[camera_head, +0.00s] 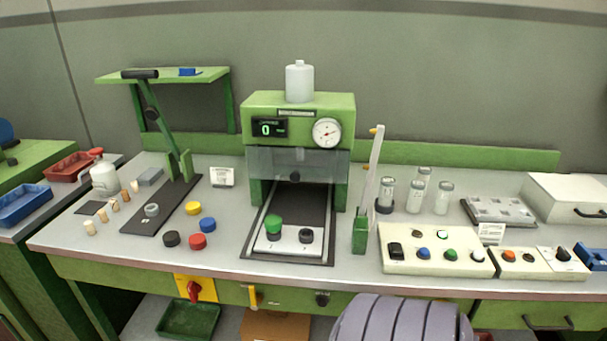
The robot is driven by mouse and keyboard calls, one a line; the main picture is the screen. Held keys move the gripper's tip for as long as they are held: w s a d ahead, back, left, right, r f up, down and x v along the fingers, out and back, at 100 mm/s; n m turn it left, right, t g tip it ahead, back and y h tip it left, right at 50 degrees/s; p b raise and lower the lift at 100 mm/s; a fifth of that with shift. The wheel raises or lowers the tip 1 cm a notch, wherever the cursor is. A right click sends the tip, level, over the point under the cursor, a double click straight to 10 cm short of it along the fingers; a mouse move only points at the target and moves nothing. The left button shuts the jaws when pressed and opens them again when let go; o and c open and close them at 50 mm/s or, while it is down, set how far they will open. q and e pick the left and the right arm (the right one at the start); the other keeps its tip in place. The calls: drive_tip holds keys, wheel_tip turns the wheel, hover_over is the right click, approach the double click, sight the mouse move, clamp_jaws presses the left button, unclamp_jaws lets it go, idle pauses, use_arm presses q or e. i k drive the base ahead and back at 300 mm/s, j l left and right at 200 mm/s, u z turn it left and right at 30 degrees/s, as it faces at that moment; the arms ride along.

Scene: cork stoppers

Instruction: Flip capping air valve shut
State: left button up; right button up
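A yellow lever handle (253,297) hangs upright on the green front edge of the bench, below the capping machine (298,130); it may be the air valve, but no label is readable. Left of it, a red rotary knob (194,291) sits on a yellow plate. A small black knob (322,298) is mounted to its right on the same green front. The machine's display reads 0 and its round gauge (327,133) shows a needle. Neither of my grippers is in view.
Control boxes with coloured buttons (436,262) stand at the front right. A lever press (165,190), coloured caps, corks and a wash bottle (104,178) are on the left. Glass vials (444,198) stand right of the machine. A green tray (188,319) lies on the shelf below.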

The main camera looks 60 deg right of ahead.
sight(255, 305)
drive_tip(key=z, duration=1.6)
